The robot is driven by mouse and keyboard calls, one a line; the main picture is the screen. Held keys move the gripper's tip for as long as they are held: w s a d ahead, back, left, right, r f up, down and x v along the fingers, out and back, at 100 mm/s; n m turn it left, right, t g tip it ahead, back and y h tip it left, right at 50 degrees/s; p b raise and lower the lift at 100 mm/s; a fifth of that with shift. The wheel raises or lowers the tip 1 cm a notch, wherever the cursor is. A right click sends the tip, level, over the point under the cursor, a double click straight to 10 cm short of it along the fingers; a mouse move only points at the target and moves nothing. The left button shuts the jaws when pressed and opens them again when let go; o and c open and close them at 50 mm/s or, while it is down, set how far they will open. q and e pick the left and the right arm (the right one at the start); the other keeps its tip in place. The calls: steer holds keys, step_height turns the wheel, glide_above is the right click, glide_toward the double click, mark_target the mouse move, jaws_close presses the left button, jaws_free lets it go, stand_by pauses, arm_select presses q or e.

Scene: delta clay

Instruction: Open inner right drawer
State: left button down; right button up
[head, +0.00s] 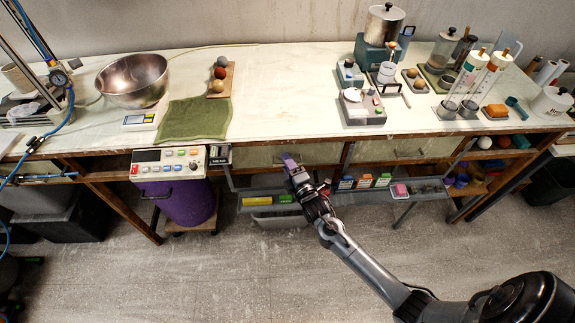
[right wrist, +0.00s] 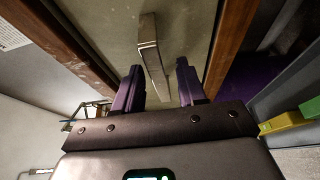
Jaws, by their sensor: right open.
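A pale drawer front (head: 252,158) sits under the table edge, left of another pale drawer front (head: 408,153); both look shut. My right gripper (head: 290,160) is at the left one of these fronts. In the right wrist view its purple fingers (right wrist: 158,68) are open, one on each side of the metal bar handle (right wrist: 149,38). The handle's lower end lies between the fingers; I cannot tell whether they touch it. In the head view my gripper hides this handle. My left gripper is not in view.
Wooden frame posts (right wrist: 231,45) flank the drawer front. Below it an open grey tray (head: 430,188) holds coloured boxes (head: 365,181). A control panel (head: 168,163) and purple cylinder (head: 185,203) stand to the left. The floor in front is clear.

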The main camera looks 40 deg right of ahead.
steer(key=shift+w, duration=0.1)
jaws_close()
stand_by(0.5)
steer(key=s+a+p, duration=0.7)
steer(key=s+a, duration=0.2)
steer(key=s, duration=0.3)
steer(key=s+a+p, duration=0.7)
steer(key=s+a, duration=0.1)
steer(key=s, duration=0.4)
steer(key=shift+s+a+p, duration=0.25)
steer(key=shift+a+p, duration=0.15)
